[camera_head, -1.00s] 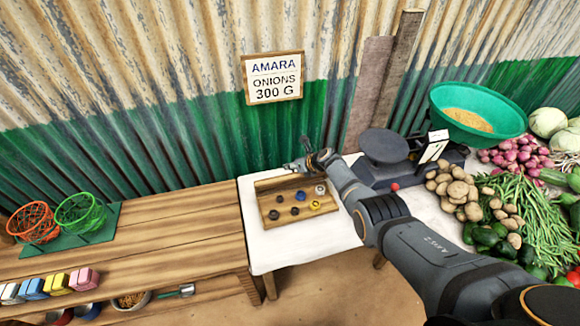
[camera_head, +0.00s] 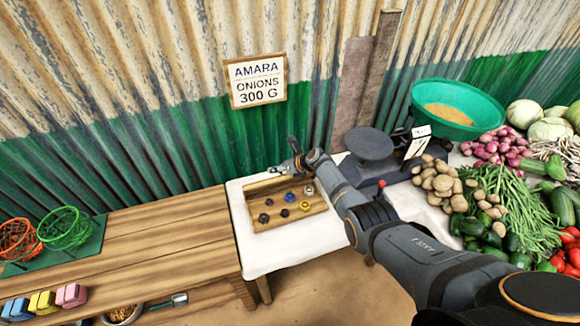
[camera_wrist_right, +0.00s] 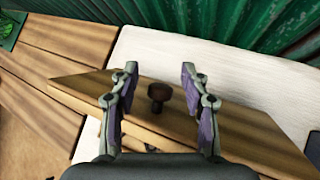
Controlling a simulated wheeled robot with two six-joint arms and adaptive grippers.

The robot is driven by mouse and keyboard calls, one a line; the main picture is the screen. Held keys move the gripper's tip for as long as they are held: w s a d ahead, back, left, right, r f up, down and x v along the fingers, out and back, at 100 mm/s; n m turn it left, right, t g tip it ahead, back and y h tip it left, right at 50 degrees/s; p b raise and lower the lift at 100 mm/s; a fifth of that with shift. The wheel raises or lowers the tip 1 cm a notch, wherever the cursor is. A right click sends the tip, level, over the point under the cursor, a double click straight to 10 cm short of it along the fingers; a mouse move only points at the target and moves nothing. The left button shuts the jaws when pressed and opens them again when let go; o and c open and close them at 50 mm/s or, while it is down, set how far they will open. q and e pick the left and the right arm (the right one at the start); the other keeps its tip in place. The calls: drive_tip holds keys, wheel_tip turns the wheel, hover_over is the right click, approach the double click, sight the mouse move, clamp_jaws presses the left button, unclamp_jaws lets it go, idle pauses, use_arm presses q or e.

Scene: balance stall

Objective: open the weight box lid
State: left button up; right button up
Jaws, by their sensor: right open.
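The weight box (camera_head: 262,224) is a shallow wooden tray on the white-covered table, with several dark, grey, yellow and blue weights showing in it. Its wooden lid (camera_head: 262,187) appears raised along the back edge, so the inside is exposed. In the right wrist view the lid (camera_wrist_right: 235,128) is a tilted board with a dark round knob (camera_wrist_right: 158,93). My right gripper (camera_head: 288,160) is at the back of the box. Its open fingers (camera_wrist_right: 158,85) stand on either side of the knob, with gaps visible. My left gripper is not in view.
A scale (camera_head: 372,146) with a dark plate stands just right of the box, near a green basin (camera_head: 455,95). Potatoes (camera_head: 437,180) and other vegetables crowd the right. A corrugated wall rises close behind. The wooden bench (camera_head: 165,235) at left has clear room.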

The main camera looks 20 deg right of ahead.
drive_tip(key=v, duration=1.1)
drive_tip(key=shift+s, duration=0.2)
drive_tip(key=shift+c, duration=0.4)
